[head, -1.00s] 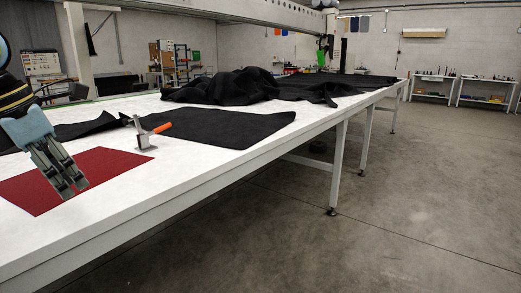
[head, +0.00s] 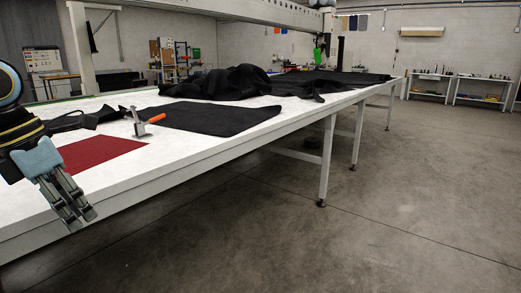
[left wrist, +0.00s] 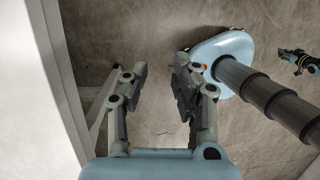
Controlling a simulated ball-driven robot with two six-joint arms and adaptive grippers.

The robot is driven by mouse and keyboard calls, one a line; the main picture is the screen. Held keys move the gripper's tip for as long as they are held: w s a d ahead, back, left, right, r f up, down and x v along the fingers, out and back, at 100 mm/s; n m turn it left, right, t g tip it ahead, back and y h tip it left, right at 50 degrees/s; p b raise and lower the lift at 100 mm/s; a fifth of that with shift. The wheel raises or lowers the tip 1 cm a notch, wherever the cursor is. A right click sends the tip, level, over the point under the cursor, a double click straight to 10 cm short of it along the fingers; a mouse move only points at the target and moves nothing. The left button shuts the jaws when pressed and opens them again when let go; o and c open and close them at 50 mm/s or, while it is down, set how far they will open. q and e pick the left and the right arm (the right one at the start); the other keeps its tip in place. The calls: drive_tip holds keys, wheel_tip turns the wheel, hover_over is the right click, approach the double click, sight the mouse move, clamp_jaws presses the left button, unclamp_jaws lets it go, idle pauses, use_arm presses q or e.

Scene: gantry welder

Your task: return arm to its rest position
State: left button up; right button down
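My left gripper (head: 82,212) is at the left of the head view, pointing down in front of the table's near edge. In the left wrist view its two fingers (left wrist: 161,70) stand apart with nothing between them, so it is open and empty. The floor shows beyond the fingertips. What seems to be my right gripper (left wrist: 288,54) is small at the right edge of the left wrist view; its fingers are too small to read.
The long white table (head: 190,160) carries a red sheet (head: 100,152), a black cloth (head: 215,117), an orange-handled tool (head: 142,126) and a heap of black fabric (head: 230,82). Its pale edge (left wrist: 45,80) runs close left of the gripper. The floor (head: 350,220) at right is clear.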

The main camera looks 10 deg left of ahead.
use_arm(q)
drive_tip(key=s+d+f+n+h, duration=0.3)
drive_tip(key=d+f+h, duration=0.2)
drive_tip(key=d+f, duration=0.25)
drive_tip(key=s+d+f+n+h, duration=0.25)
drive_tip(key=d+f+h, duration=0.25)
drive_tip(key=d+f, duration=0.25)
wheel_tip(320, 180, down, 9)
drive_tip(key=n+t, duration=0.8)
drive_tip(key=n, duration=0.5)
drive_tip(key=s+a+f+n+y, duration=0.3)
drive_tip(key=s+f+n+y, duration=0.3)
drive_tip(key=f, duration=0.4)
drive_tip(key=s+a+f+n+y, duration=0.35)
drive_tip(key=s+f+n, duration=0.35)
drive_tip(key=f+n, duration=0.3)
drive_tip(key=s+f+n+g+y, duration=0.1)
drive_tip(key=s+f+n+g, duration=0.2)
drive_tip(key=s, duration=0.8)
drive_tip(key=s+a+f+n+g+y, duration=0.1)
drive_tip(key=s+f+n+g+y, duration=0.1)
drive_tip(key=s+f+g, duration=0.4)
drive_tip(key=s+f+n, duration=0.1)
drive_tip(key=s, duration=0.4)
drive_tip(key=shift+s+a+f, duration=0.2)
drive_tip(key=shift+a, duration=0.05)
